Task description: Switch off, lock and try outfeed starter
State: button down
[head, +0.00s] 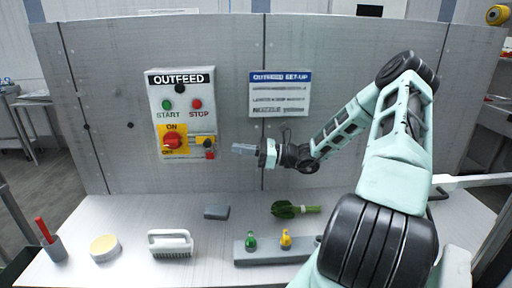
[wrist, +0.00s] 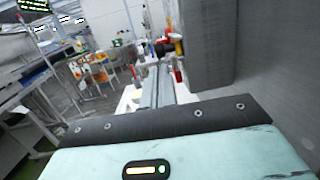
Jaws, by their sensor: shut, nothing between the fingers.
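The outfeed starter (head: 181,82) is a pale box on the grey panel, left of centre in the head view. It has a green START button (head: 167,104) and a red STOP button (head: 196,104). Below is a red rotary handle (head: 173,141) on a yellow ON/OFF plate; I cannot tell its exact angle. Right of the plate is a small yellow-and-grey fitting (head: 206,141) with a red piece (head: 210,154) under it; whether that is a lock is too small to tell. My gripper (head: 240,149) is shut and empty, pointing left, right of the starter and apart from it.
A set-up sign (head: 279,94) hangs above my gripper.

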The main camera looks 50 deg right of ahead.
aim_at(208, 145)
jog(key=p+x, duration=0.1)
jog(key=x, duration=0.5)
jog(key=shift+p, duration=0.35)
jog(key=shift+f+x, duration=0.15)
jog(key=shift+x, duration=0.85)
jog(key=shift+f+x, duration=0.2)
jog(key=shift+x, duration=0.8)
jog(key=shift+a+r, duration=0.1)
jog(key=shift+a, duration=0.1)
